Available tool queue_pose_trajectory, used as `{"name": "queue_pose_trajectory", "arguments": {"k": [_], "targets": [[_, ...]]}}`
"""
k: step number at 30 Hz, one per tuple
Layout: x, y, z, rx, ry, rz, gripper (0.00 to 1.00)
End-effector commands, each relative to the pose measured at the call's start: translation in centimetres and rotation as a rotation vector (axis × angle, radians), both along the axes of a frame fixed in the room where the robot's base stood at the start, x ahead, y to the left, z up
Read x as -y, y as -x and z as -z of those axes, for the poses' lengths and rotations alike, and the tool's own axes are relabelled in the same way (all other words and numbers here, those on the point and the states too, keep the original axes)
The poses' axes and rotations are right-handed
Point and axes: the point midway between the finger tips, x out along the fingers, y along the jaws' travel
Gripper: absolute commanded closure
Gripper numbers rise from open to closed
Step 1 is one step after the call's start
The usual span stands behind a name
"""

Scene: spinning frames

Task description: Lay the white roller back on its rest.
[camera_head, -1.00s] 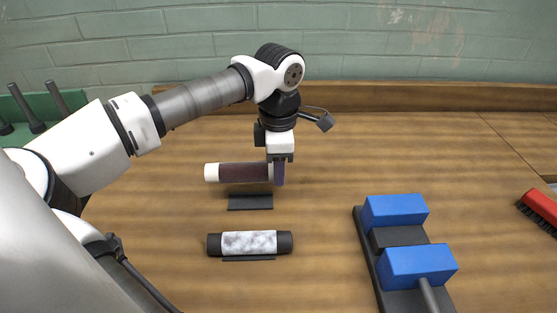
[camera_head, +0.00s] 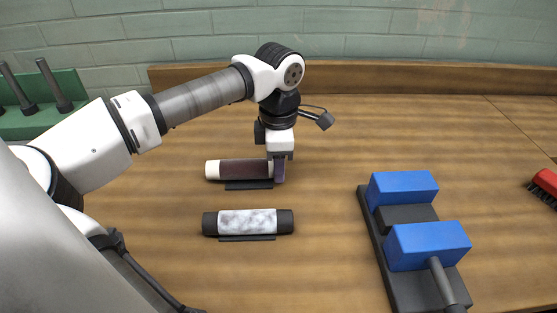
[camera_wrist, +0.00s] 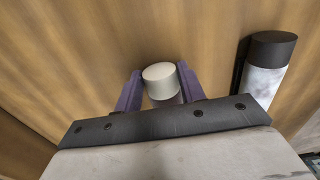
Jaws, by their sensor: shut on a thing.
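A roller with white ends and a dark maroon middle (camera_head: 240,169) lies level in the head view. My gripper (camera_head: 279,172) is shut on its right end. The wrist view shows its white end cap (camera_wrist: 160,74) between my purple fingers (camera_wrist: 160,92). A flat dark rest (camera_head: 249,185) shows just under this roller; I cannot tell whether they touch. A second roller, with black ends and a mottled white middle (camera_head: 247,222), lies nearer on its own dark rest (camera_head: 246,238). Its black end also shows at right in the wrist view (camera_wrist: 271,48).
A dark stand with two blue blocks (camera_head: 403,187) (camera_head: 428,246) and a grey rod stands to the right. A red brush (camera_head: 545,184) lies at the far right edge. A green rack with dark pegs (camera_head: 45,118) is at left. The table between is clear.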

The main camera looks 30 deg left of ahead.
Motion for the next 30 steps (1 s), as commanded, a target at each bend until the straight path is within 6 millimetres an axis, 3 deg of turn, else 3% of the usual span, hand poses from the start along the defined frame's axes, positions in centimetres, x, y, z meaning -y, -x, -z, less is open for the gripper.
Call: {"name": "queue_pose_trajectory", "arguments": {"k": [2, 3, 8, 20, 26, 30], "targets": [[0.0, 0.0, 0.1, -0.002, 0.003, -0.001, 0.87], [0.0, 0.0, 0.1, -0.002, 0.003, -0.001, 0.57], [0.0, 0.0, 0.1, -0.002, 0.003, -0.001, 0.36], [0.0, 0.0, -0.4, -0.002, 0.001, -0.001, 0.35], [0.0, 0.0, -2.8, -0.002, 0.001, -0.001, 0.35], [0.0, 0.0, -5.7, 0.0, 0.001, -0.001, 0.35]]}}
